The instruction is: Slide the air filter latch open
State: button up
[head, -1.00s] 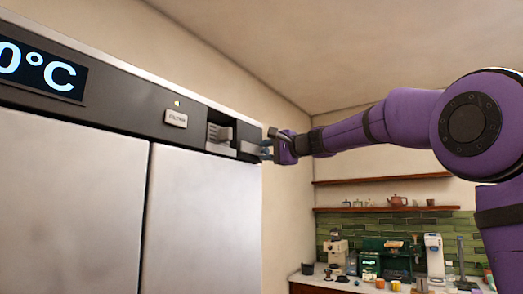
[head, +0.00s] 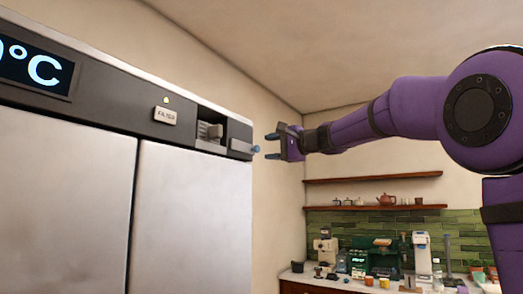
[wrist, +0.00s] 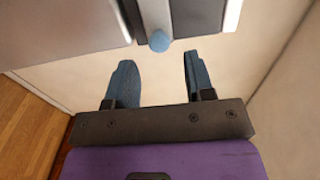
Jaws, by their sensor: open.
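A blue round latch knob (head: 256,149) sticks out at the right end of the cabinet's dark top panel.
A FILTER label (head: 166,116) with a small amber light above it sits on the panel. A temperature display (head: 38,66) is at the far left. Two steel doors hang below. A counter (head: 330,286) with appliances and wooden shelves stand at the back right. Space around my gripper is clear.

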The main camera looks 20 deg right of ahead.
jog(key=v, duration=0.5)
jog(key=shift+s+d, duration=0.25)
jog(key=shift+s, duration=0.1)
jog(key=s+a+f+n+g+h, duration=0.2)
jog(key=s+a+f+g, duration=0.15)
jog(key=s+f, duration=0.45)
jog(key=s+a+f+n+g+h, duration=0.2)
jog(key=s+a+f, duration=0.3)
jog(key=f, duration=0.5)
jog(key=s+d+f+n+g+h, duration=0.2)
jog(key=s+f+n+h, duration=0.1)
jog(key=s+f, duration=0.6)
jog(key=s+d+f+n+g+h, duration=0.2)
jog(key=s+d+f+n+h, duration=0.1)
jog(key=s+f, duration=0.7)
jog(key=shift+s+f+n+h, duration=0.3)
jog(key=shift+f+n, duration=0.1)
jog(key=shift+f, duration=0.4)
